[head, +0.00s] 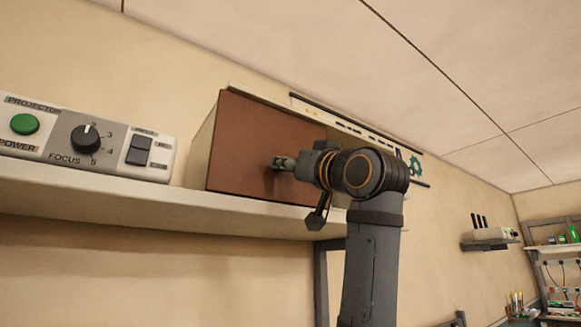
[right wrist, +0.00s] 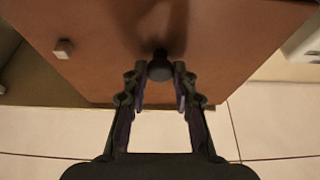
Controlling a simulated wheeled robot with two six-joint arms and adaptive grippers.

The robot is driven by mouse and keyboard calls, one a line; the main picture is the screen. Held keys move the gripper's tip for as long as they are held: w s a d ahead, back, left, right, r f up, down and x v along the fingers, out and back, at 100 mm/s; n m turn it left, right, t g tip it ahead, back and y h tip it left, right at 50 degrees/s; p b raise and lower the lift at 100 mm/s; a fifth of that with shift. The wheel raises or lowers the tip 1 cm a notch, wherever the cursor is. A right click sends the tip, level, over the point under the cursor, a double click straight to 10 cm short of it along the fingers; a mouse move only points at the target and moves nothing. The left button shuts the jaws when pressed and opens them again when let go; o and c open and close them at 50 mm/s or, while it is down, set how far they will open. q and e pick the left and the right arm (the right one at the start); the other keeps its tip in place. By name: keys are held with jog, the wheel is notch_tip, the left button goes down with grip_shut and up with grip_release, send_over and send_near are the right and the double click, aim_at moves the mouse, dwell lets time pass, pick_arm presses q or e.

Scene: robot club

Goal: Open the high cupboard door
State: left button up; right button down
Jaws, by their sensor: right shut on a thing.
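The high cupboard (head: 203,145) is a cream box with a flat brown door (head: 245,130), standing on a high shelf. The door looks closed or nearly so; I cannot tell whether it is slightly ajar. My right gripper (head: 283,163) reaches the door front from the right, its fingertips at the door surface. In the right wrist view, my right gripper (right wrist: 160,78) is shut on a dark round knob (right wrist: 160,66) that sticks out from the brown door (right wrist: 105,45). In the head view the knob is hidden by the fingers. My left gripper is not in view.
A projector control panel (head: 85,140) with a green button, dial and switch stands left of the cupboard on the long shelf (head: 120,195). A banner (head: 350,128) hangs behind on the right. Wall shelves (head: 490,240) are far right.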

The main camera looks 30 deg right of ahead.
jog(key=c, duration=1.1)
grip_release()
jog(key=shift+s, duration=0.1)
jog(key=v, duration=1.2)
